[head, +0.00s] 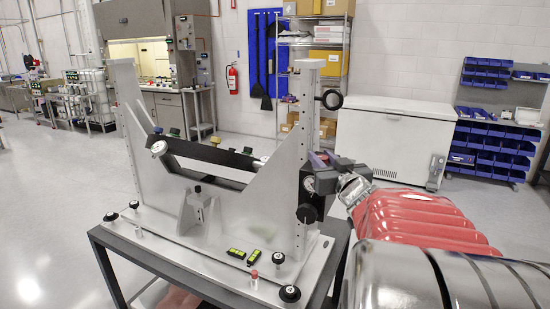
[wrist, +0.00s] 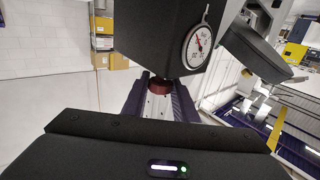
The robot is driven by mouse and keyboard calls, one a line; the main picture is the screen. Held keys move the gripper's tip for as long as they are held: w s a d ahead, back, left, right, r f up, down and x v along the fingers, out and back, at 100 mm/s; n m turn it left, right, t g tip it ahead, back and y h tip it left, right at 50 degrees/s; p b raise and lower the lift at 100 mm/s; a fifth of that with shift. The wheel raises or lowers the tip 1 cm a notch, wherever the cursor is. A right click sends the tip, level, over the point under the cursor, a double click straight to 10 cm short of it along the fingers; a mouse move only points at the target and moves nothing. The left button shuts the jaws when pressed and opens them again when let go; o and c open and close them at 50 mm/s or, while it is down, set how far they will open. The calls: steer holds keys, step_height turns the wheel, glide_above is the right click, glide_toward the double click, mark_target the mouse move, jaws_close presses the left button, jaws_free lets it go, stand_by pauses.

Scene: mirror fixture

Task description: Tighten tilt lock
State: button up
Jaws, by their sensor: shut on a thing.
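The mirror fixture has a silver base plate (head: 200,240), a left upright (head: 128,110) and a right upright (head: 307,120), with a dark tilted frame (head: 205,153) between them. A black block (head: 324,182) sits on the right upright, and in the wrist view it carries a round dial gauge (wrist: 197,42). A dark red knob (wrist: 160,86) shows under the block. My gripper (head: 319,160) is at the block, its purple fingers on both sides of the knob and shut on it. The exact finger contact is partly hidden.
A white chest freezer (head: 395,140) stands well behind.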

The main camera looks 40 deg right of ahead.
steer(key=shift+m+g+h, duration=2.2)
steer(key=shift+m+h, duration=0.2)
steer(key=shift+h, duration=0.6)
steer(key=shift+w+a+m+g+h, duration=0.1)
steer(key=shift+m+g+h, duration=0.75)
steer(key=shift+g, duration=0.3)
steer(key=shift+w+m+g+h, duration=0.1)
steer(key=shift+m+g+h, duration=0.55)
steer(key=shift+m+g, duration=0.4)
steer(key=m+g+h, duration=0.1)
steer(key=g, duration=0.1)
steer(key=shift+g, duration=0.3)
steer(key=m+g, duration=0.3)
steer(key=g, duration=0.1)
steer(key=m+g, duration=0.2)
steer(key=g, duration=0.2)
steer(key=shift+m, duration=0.4)
steer(key=shift+s+r+m+g+y, duration=0.1)
steer(key=shift+m+g+y, duration=0.5)
steer(key=shift+m+g, duration=0.85)
steer(key=shift+m+g+y, duration=0.6)
steer(key=shift+m+g, duration=0.25)
steer(key=shift+g, duration=1.2)
steer(key=o, duration=1.1)
steer(key=shift+s+g, duration=0.1)
steer(key=shift+g, duration=0.2)
steer(key=shift+c, duration=0.2)
